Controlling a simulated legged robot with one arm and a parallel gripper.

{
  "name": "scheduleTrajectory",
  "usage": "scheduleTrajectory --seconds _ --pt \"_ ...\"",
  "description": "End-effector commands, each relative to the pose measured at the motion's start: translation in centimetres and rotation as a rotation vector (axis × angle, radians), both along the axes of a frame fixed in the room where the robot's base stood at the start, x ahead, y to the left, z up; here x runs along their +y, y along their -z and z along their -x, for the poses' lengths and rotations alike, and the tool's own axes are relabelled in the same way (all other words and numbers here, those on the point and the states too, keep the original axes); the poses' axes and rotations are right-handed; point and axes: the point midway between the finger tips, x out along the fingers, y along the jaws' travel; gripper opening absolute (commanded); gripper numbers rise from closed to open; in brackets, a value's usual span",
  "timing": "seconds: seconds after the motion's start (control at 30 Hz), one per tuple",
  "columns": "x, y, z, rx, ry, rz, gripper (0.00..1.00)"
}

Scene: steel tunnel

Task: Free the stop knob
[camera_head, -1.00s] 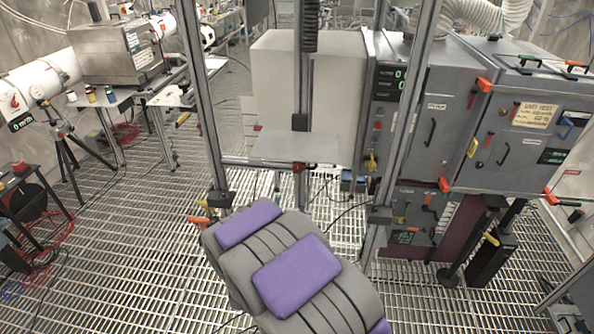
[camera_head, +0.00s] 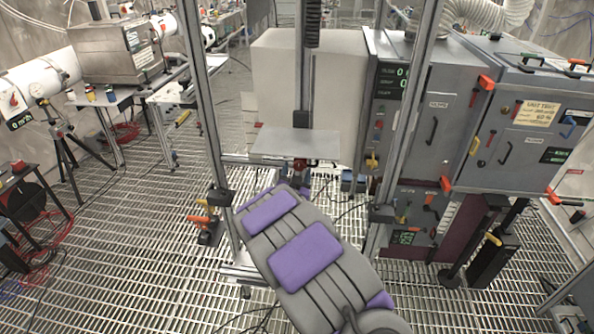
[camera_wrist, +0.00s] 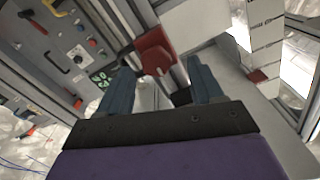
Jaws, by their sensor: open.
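A red knob (camera_head: 300,165), which I take to be the stop knob, sits under the front edge of a flat grey plate (camera_head: 295,143) on the upright metal frame. In the wrist view the red knob (camera_wrist: 154,57) shows as a red block with a rounded face, just beyond and between my fingertips. My gripper (camera_wrist: 160,78) is open, its two blue-grey fingers spread to either side of the knob. I cannot tell whether a finger touches it. In the head view my arm hides most of the gripper, just below the knob.
Frame posts (camera_head: 208,110) stand left and right of my arm. Grey cabinets (camera_head: 440,120) with handles and knobs are at the right. A small clamp with orange and yellow parts (camera_head: 205,222) is on the left post. The grated floor at left is largely open.

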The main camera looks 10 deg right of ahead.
Motion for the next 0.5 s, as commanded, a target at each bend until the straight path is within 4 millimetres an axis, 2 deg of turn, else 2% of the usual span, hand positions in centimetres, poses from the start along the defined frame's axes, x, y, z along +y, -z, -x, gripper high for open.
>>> scheduleTrajectory --seconds 0.2,0.5 --pt "-0.7 0.2 -2.1 0.002 0.002 -0.003 0.66" --pt "-0.7 0.1 -2.7 0.003 0.001 0.0 0.66"
